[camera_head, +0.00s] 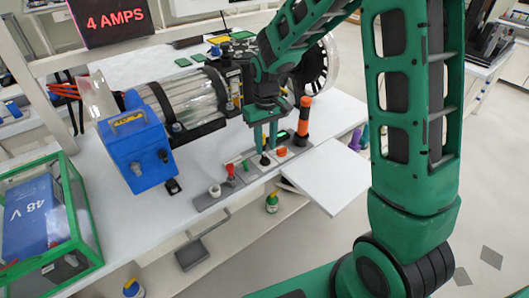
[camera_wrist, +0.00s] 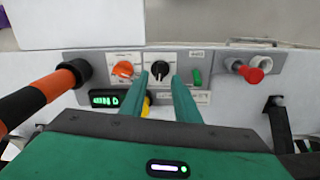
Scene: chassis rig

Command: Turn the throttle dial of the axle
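A grey control strip (camera_head: 208,200) runs along the front edge of the white bench. It carries a black dial (camera_wrist: 160,70) on a white plate and an orange dial (camera_wrist: 123,70) beside it; the black dial (camera_head: 265,160) and orange dial (camera_head: 282,151) also show in the head view. I cannot read which is labelled throttle. My gripper (camera_wrist: 160,76) points at the strip with its green fingers parted. In the wrist view the black dial shows between the fingertips, with gaps at both sides. In the head view my gripper (camera_head: 265,147) is just above the black dial.
A black-and-orange post (camera_head: 303,120) stands close to my gripper. A green switch (camera_wrist: 196,77) and red knob (camera_wrist: 254,74) share the strip. A lit green display (camera_wrist: 104,99) is near the fingers. A blue motor box (camera_head: 135,150) and the axle's clear cylinder (camera_head: 190,95) stand behind.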

